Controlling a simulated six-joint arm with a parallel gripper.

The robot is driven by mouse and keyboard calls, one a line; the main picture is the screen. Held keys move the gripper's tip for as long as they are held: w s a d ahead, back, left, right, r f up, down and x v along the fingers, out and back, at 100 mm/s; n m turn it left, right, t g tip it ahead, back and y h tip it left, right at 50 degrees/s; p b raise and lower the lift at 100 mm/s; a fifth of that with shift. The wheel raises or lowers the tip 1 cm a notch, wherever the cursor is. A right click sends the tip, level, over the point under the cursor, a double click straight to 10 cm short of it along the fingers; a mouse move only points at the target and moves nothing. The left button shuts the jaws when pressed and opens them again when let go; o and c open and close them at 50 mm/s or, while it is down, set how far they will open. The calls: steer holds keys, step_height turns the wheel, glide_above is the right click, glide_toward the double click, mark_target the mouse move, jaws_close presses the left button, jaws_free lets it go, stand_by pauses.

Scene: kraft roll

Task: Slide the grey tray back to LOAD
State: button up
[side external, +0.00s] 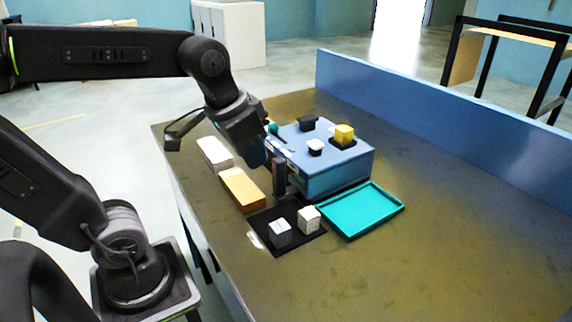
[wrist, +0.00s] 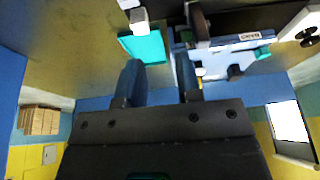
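No tray that is plainly grey shows, and I cannot read a LOAD mark. A flat black pad or tray (side external: 287,250) lies on the table with a grey cube (side external: 280,233) and a speckled white cube (side external: 309,220) on it. A teal tray (side external: 362,211) lies empty to its right; it also shows in the wrist view (wrist: 143,47). My gripper (wrist: 158,64) is open with nothing between its fingers. In the side view it hangs at the blue box's left end. A dark upright piece (side external: 279,178) stands below it; what it belongs to is unclear.
The blue box (side external: 337,180) carries a black block (side external: 308,123), a white block (side external: 315,147) and a yellow block (side external: 344,134). White (side external: 215,153) and orange (side external: 241,188) blocks lie to the left. A blue wall (side external: 440,100) borders the table's back. The right side is clear.

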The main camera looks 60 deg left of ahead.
mark_target(279, 170)
steer(key=o, duration=0.4)
steer(key=w+a+g, duration=0.1)
steer(key=w+a, duration=0.1)
steer(key=w, duration=0.1)
steer(key=w+a+r+g, duration=0.1)
steer(key=w+a, duration=0.1)
steer(key=w, duration=0.1)
steer(key=w+a+g, duration=0.2)
steer(key=w+a, duration=0.1)
steer(key=shift+w+r, duration=0.3)
steer(key=shift+w, duration=0.1)
steer(key=shift+c, duration=0.2)
step_height(279, 170, down, 14)
steer(key=shift+r, duration=0.15)
jaws_close()
